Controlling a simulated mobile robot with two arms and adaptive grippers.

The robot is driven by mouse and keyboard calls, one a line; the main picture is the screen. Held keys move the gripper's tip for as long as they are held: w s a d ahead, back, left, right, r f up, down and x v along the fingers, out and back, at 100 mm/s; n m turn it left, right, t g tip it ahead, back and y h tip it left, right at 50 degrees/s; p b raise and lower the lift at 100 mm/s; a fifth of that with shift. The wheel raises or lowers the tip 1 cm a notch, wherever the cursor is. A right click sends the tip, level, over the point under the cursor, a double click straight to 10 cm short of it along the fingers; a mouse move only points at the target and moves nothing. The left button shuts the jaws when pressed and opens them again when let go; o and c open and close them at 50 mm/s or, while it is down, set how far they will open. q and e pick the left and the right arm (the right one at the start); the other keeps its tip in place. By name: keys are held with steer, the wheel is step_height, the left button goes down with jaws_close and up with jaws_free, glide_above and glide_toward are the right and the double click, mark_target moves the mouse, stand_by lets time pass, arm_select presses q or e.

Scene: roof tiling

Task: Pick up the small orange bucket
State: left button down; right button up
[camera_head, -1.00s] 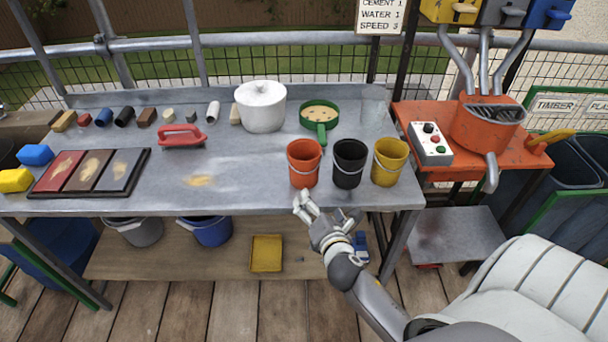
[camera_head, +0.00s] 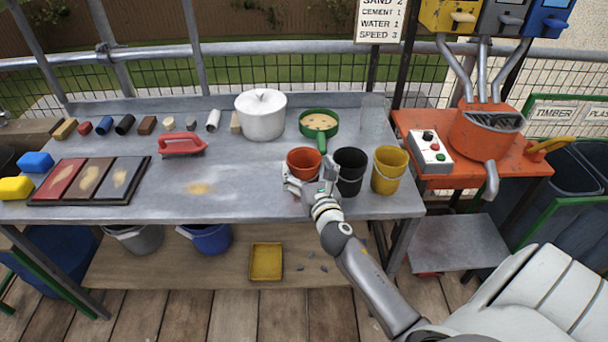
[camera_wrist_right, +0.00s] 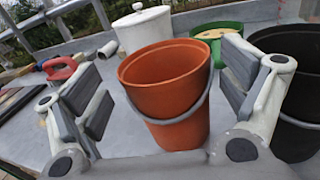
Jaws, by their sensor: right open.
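The small orange bucket (camera_head: 304,160) stands upright on the grey workbench, left of a black bucket (camera_head: 350,172) and a yellow bucket (camera_head: 389,170). My right gripper (camera_head: 309,184) is at its front side in the head view and hides its lower part. In the right wrist view the orange bucket (camera_wrist_right: 168,92) stands between the two open fingers of the right gripper (camera_wrist_right: 165,105), with its grey handle hanging at the front. I cannot tell whether either finger touches it. My left gripper is not in view.
The black bucket stands close beside the right finger. A green sieve (camera_head: 319,124) and a white pot (camera_head: 261,115) stand behind. A red-handled float (camera_head: 181,145) and a sample tray (camera_head: 90,181) lie left. The bench (camera_head: 235,198) is clear left of the orange bucket.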

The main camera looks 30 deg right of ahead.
mark_target(300, 149)
steer(key=x, duration=0.4)
steer(key=shift+w+d, duration=0.2)
steer(key=shift+w, duration=0.05)
steer(key=c, duration=1)
